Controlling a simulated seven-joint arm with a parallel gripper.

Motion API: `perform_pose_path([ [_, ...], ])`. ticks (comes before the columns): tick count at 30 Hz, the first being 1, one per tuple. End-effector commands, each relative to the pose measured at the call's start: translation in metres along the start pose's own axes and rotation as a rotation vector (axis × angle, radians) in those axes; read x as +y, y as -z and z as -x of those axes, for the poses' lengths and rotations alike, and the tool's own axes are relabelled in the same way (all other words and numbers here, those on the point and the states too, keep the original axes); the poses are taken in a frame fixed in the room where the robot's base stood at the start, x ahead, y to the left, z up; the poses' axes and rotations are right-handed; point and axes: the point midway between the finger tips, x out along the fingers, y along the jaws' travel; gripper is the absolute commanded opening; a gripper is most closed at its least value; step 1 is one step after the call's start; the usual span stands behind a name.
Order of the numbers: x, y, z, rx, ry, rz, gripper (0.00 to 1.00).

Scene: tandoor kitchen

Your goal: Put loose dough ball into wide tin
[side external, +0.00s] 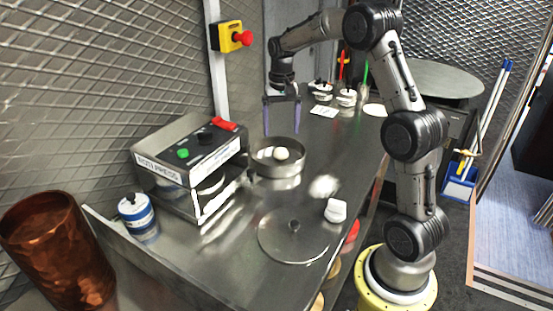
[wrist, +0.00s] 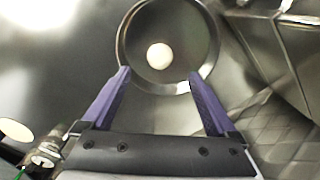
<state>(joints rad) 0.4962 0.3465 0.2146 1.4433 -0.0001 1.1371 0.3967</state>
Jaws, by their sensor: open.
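A pale round dough ball (side external: 281,153) lies inside the wide round metal tin (side external: 262,167) on the steel counter. In the wrist view the dough ball (wrist: 159,56) rests on the floor of the tin (wrist: 122,50), a little above the picture's middle, touching no finger. My gripper (side external: 282,131) is open and empty, its purple fingers pointing down above the tin's far side. In the wrist view the fingertips of my gripper (wrist: 158,74) show apart, over the lower part of the tin, with the ball between and beyond them.
A roti press (side external: 190,160) stands left of the tin. A clear round lid (side external: 293,240), a white block (side external: 336,210) and a white patch (side external: 324,187) lie nearer on the counter. White-lidded jars (side external: 346,98) stand behind; a blue-and-white jar (side external: 137,212) and copper pot (side external: 58,250) are front left.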

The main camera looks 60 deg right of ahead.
Motion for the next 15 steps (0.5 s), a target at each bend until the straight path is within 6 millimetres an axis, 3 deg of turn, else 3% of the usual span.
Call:
perform_pose_path([
  [9,0.000,0.001,0.070,0.004,0.002,0.000,0.93],
  [15,0.000,0.001,0.096,0.002,0.001,0.000,0.93],
])
